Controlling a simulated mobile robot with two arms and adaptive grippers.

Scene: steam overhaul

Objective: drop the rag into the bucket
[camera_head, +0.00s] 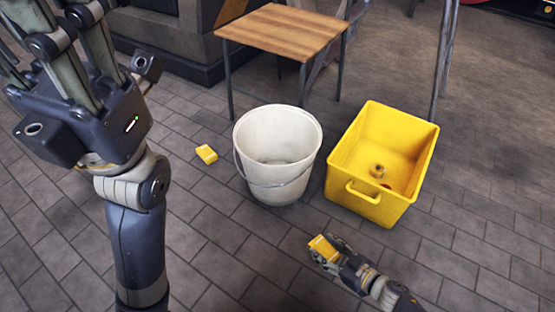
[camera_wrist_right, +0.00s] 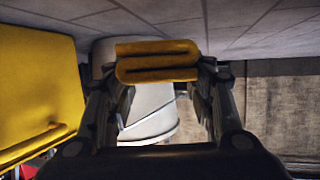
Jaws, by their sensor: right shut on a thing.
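The white bucket (camera_head: 277,150) stands upright on the floor, its inside looking empty. It also shows in the wrist view (camera_wrist_right: 152,120), partly hidden behind the rag and fingers. My right gripper (camera_head: 322,250) is shut on a folded yellow rag (camera_wrist_right: 158,62). In the head view it is in front of the bucket, to the lower right, with the rag outside the bucket. A second yellow folded piece (camera_head: 206,154) lies on the floor left of the bucket. My left gripper (camera_head: 75,40) is raised at upper left, its fingertips partly cut off by the frame.
A yellow bin (camera_head: 345,165) stands right of the bucket with small brass-coloured and red items inside. A small wooden table (camera_head: 280,32) on thin dark legs stands behind the bucket. Dark machinery is at the back left. Paved floor is clear at the front.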

